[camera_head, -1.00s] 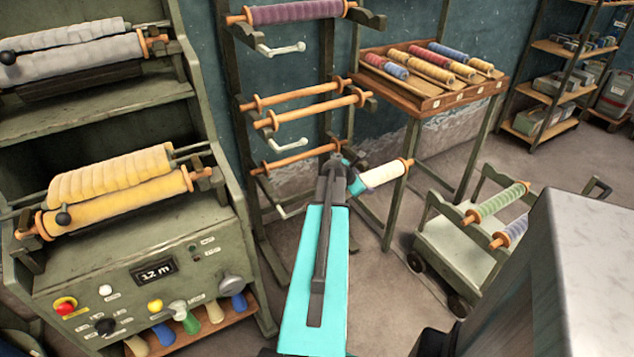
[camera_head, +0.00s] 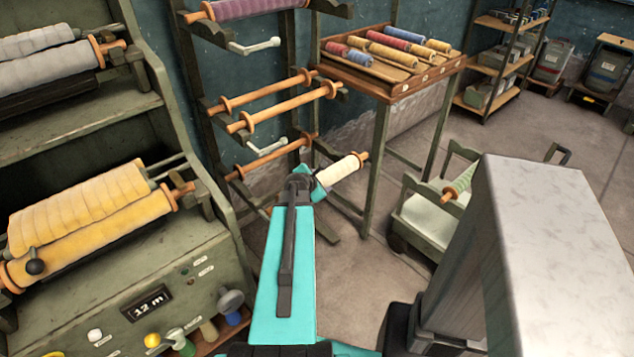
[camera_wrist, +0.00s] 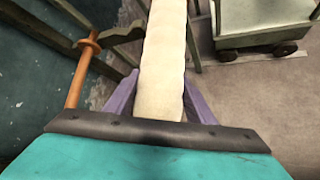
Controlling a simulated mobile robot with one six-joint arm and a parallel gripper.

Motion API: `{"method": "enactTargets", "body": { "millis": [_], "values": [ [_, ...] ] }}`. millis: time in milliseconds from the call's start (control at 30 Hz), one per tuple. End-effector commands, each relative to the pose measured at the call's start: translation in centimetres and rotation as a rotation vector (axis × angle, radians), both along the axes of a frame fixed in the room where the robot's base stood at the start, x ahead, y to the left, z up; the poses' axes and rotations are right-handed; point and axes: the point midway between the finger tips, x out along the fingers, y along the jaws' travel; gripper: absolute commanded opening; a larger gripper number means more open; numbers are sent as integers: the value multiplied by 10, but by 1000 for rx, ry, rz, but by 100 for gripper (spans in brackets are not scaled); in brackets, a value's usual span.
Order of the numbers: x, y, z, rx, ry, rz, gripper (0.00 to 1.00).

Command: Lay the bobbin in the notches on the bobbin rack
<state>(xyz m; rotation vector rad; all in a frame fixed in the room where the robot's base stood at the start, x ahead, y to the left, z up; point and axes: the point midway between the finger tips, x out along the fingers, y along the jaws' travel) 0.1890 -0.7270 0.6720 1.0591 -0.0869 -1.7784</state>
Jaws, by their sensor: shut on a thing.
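My gripper (camera_head: 320,183) is shut on a cream-wound bobbin (camera_head: 342,169) with an orange end, held in the air. In the wrist view the bobbin (camera_wrist: 164,55) runs away from me between the purple fingers of my gripper (camera_wrist: 160,100); its far end is out of frame. The dark green upright bobbin rack (camera_head: 196,130) stands behind and left of my gripper. It carries a purple bobbin (camera_head: 245,8) at the top and bare orange rods (camera_head: 290,103) on lower arms. In the head view the held bobbin appears right of the lowest rod; their distance is unclear.
A wooden tray (camera_head: 392,92) of coloured bobbins stands on a green table behind. A green machine (camera_head: 215,262) with yellow and grey rolls is at left. Shelves (camera_head: 495,62) are at the back.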

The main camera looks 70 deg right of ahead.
Motion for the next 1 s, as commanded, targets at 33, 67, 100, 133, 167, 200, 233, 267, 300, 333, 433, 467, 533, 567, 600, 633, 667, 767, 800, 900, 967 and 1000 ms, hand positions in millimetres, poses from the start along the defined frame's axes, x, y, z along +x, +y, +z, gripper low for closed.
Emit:
{"method": "enactTargets", "body": {
  "millis": [33, 67, 100, 133, 167, 200, 233, 267, 300, 333, 433, 467, 533, 567, 600, 633, 667, 767, 800, 900, 967, 1000],
  "values": [
    [2, 0, 1, -2, 0, 3, 12],
    [2, 1, 1, -1, 0, 4, 12],
    [3, 1, 1, -2, 0, 5, 12],
    [4, 1, 1, -2, 0, 5, 12],
    [4, 1, 1, -1, 1, 6, 12],
    [6, 0, 1, -1, 1, 6, 12],
    [6, 0, 0, -2, 0, 7, 12],
    [7, -1, 0, -2, 1, 7, 12],
    [8, -1, 0, -2, 1, 7, 12],
    [10, -2, 0, -1, 1, 8, 12],
    [14, -4, -1, -1, 1, 8, 12],
    [15, -5, -1, -1, 1, 8, 12],
    [19, -8, -1, -1, 1, 9, 12],
    [21, -9, -1, -1, 1, 9, 12],
    [23, -10, -1, -2, 1, 9, 12],
    [25, -11, -1, -2, 1, 9, 12],
    [27, -12, -1, -2, 1, 9, 12],
    [32, -16, -1, -1, 1, 9, 12],
    [34, -17, -1, -1, 1, 9, 12],
    [39, -20, -2, -1, 1, 9, 12],
    [43, -22, -2, -2, 1, 10, 12],
    [45, -24, -2, -1, 1, 11, 12]
  ]
}}
